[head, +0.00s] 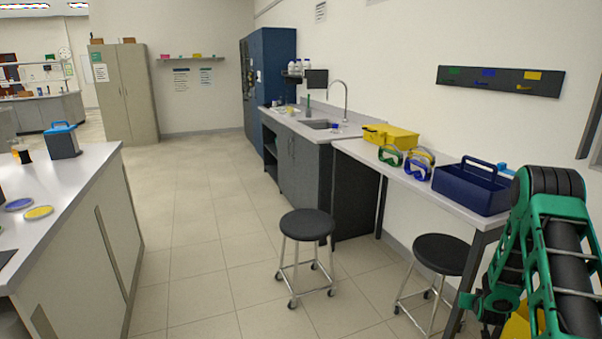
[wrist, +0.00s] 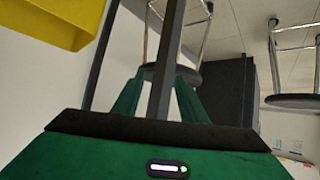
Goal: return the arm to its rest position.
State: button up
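My arm (head: 545,235), green and black, is folded at the right edge of the head view, in front of the near end of the side table. Its lower part hangs below the tabletop level, near the table's front leg. In the wrist view my gripper (wrist: 159,78) shows two green fingers standing apart, with nothing seen held. A dark table leg (wrist: 168,50) appears between the fingers in this view; I cannot tell how near it is.
The side table (head: 455,207) carries a blue caddy (head: 470,190), goggles and a yellow box (head: 390,136). Two black stools (head: 307,225) (head: 443,254) stand beside it. A yellow bin (wrist: 60,22) is near my gripper. A counter (head: 75,185) is left; the floor between is clear.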

jog(key=s+a+r+g+y, duration=0.1)
jog(key=s+a+r+g, duration=0.2)
jog(key=s+r, duration=0.7)
jog(key=s+a+r+g, duration=0.25)
jog(key=s+r, duration=0.45)
jog(key=r, duration=0.7)
jog(key=s+a+r+g+y, duration=0.1)
jog(key=s+a+r, duration=0.2)
jog(key=s, duration=0.7)
jog(key=s+a+r+m+g+y, duration=0.1)
jog(key=s+a+r+g, duration=0.1)
jog(key=s+a, duration=0.5)
jog(key=s+a+r+g+y, duration=0.1)
jog(key=s+a+r, duration=0.4)
jog(key=s, duration=0.8)
jog(key=shift+s+m+y, duration=0.35)
jog(key=shift+m+y, duration=0.05)
jog(key=shift+y, duration=0.2)
jog(key=shift+w+f+g, duration=0.25)
jog(key=shift+w+f, duration=0.05)
jog(key=shift+w, duration=0.3)
